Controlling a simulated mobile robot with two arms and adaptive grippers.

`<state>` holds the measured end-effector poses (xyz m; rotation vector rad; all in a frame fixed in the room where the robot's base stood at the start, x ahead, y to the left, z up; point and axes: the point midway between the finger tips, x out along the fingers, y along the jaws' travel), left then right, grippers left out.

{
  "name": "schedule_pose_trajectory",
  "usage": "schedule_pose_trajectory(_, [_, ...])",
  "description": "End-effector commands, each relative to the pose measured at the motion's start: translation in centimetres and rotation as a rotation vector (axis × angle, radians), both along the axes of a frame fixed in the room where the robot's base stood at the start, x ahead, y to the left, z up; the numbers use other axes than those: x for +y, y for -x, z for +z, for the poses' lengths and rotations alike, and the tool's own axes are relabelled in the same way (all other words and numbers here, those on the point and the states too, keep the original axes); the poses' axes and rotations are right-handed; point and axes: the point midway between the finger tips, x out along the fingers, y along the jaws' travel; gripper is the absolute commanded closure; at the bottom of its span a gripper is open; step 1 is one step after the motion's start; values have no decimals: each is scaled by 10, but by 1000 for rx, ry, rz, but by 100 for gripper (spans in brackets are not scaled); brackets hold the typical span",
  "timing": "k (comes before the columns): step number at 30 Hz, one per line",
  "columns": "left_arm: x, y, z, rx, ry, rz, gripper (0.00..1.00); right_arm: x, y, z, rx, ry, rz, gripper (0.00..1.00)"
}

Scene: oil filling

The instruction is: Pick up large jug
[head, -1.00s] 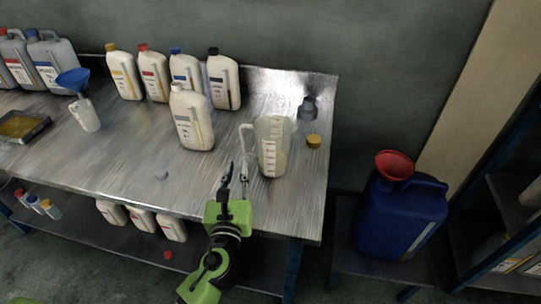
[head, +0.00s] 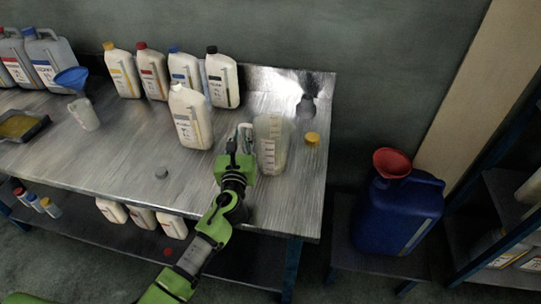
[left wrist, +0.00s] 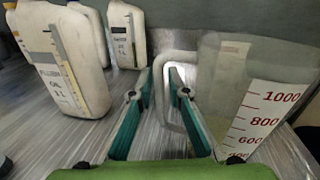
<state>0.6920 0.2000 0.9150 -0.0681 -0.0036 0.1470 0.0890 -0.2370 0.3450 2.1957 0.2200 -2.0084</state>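The large jug (head: 271,146) is a clear measuring jug with red marks, standing upright near the right end of the metal table. It fills the right side of the left wrist view (left wrist: 262,95), its handle (left wrist: 166,100) toward the left. My left gripper (head: 240,140) is at the handle side of the jug, just above the tabletop. In the left wrist view its two green fingers (left wrist: 160,92) are apart, with the handle's upright bar showing between them. I cannot tell whether they touch it. My right gripper is not in view.
A white oil bottle (head: 190,117) stands left of the gripper. More bottles (head: 222,80) line the back. A yellow cap (head: 311,139) lies right of the jug. A blue canister (head: 397,215) with a red funnel (head: 392,162) stands right of the table (head: 120,165).

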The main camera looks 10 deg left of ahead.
Motion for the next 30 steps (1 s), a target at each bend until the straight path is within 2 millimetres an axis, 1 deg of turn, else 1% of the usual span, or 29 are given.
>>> schedule_pose_trajectory(6, [0,-1,0,0,1,0,84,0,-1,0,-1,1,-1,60])
schedule_pose_trajectory(7, [0,-1,0,0,1,0,86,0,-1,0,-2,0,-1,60])
schedule_pose_trajectory(9, [0,-1,0,0,0,0,100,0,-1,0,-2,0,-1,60])
schedule_pose_trajectory(23, [0,-1,2,-2,1,0,100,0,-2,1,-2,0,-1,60])
schedule_pose_trajectory(30, [0,-2,14,-4,1,-1,100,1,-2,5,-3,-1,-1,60])
